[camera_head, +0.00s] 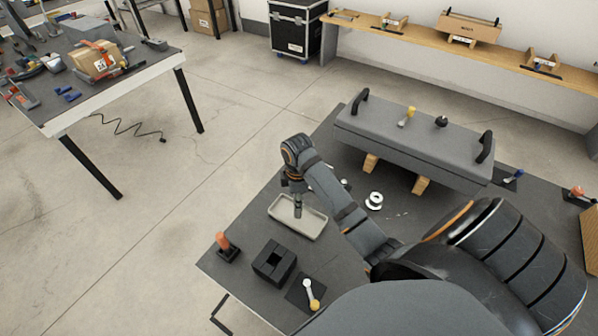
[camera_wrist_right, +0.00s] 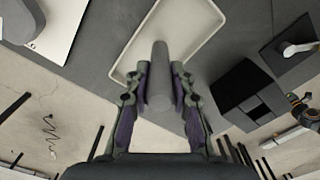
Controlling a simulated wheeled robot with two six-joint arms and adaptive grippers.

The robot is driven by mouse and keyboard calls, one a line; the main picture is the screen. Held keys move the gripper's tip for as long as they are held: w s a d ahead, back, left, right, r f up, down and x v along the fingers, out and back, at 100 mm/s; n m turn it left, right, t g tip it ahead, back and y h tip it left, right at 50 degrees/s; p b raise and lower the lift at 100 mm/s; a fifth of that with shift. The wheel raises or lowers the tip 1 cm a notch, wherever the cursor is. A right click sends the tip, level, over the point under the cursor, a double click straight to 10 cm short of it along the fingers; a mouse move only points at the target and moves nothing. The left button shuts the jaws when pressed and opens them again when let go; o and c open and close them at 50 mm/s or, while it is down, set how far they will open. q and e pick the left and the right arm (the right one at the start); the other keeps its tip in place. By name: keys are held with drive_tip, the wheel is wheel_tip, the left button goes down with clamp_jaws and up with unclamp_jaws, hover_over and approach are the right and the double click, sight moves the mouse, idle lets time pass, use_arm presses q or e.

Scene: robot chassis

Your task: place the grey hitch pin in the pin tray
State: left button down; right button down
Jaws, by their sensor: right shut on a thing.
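The grey hitch pin (camera_wrist_right: 159,75) is a plain cylinder held between the fingers of my right gripper (camera_wrist_right: 160,88) in the right wrist view. In the head view my right gripper (camera_head: 297,196) points down over the pin tray, with the grey pin (camera_head: 298,211) below it. The pin tray (camera_head: 285,226) is a shallow light-grey rectangle on the dark table; its rim also shows in the right wrist view (camera_wrist_right: 207,43). The pin appears upright over the tray; I cannot tell whether it touches the tray floor. My left gripper is not in view.
A large grey chassis piece (camera_head: 415,145) on wooden blocks is behind. A white ring (camera_head: 374,201) lies right of the tray.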

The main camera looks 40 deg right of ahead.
drive_tip(key=shift+w+f, duration=0.2)
drive_tip(key=shift+f, duration=0.2)
drive_tip(key=shift+r, duration=0.15)
drive_tip(key=shift+s+a+p, duration=0.1)
drive_tip(key=shift+s+p, duration=0.1)
drive_tip(key=shift+p, duration=0.1)
drive_tip(key=c, duration=1.1)
unclamp_jaws()
drive_tip(key=shift+c, duration=0.2)
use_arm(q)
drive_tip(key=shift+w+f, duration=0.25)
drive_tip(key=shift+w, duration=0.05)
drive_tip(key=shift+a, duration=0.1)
